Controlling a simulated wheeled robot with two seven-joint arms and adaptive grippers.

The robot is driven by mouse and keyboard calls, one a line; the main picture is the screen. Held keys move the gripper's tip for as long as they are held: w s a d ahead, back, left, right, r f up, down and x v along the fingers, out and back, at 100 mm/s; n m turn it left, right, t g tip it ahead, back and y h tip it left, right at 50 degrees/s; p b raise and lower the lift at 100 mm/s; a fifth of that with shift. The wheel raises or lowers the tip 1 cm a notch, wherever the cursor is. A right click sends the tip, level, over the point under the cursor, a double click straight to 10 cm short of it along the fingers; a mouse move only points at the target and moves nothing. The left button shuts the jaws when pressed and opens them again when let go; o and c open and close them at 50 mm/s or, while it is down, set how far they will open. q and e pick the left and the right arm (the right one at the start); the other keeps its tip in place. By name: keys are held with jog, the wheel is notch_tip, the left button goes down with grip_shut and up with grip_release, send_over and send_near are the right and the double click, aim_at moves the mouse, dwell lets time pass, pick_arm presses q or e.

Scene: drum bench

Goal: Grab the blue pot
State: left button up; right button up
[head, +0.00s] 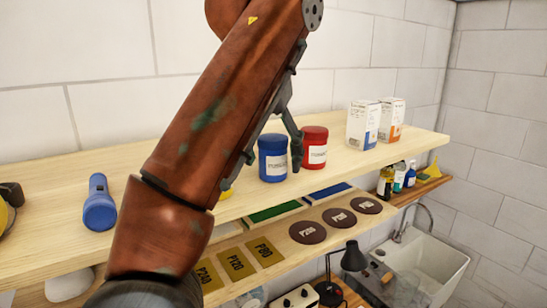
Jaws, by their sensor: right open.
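The blue pot (272,160), with a blue lid and a white label, stands upright on the upper wooden shelf, just right of my arm. My right gripper (268,157) is open at the pot. One dark finger hangs down at the pot's right side, between it and the red pot (314,148). The other finger is largely hidden along my reddish-brown arm, at the pot's left. I cannot tell whether either finger touches the pot. My left gripper is out of view.
Two white boxes (363,124) stand right of the red pot. The lower shelf holds sandpaper sheets (237,263) and round discs (307,232). A sink (420,268) and small bottles (398,177) are at the right.

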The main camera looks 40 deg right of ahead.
jog(key=shift+w+d+f, duration=0.2)
jog(key=shift+d+f, duration=0.05)
jog(key=shift+f, duration=0.25)
jog(key=shift+s+a, duration=0.1)
jog(key=shift+s, duration=0.15)
jog(key=shift+c, duration=0.3)
jog(key=shift+w, duration=0.2)
jog(key=c, duration=1.3)
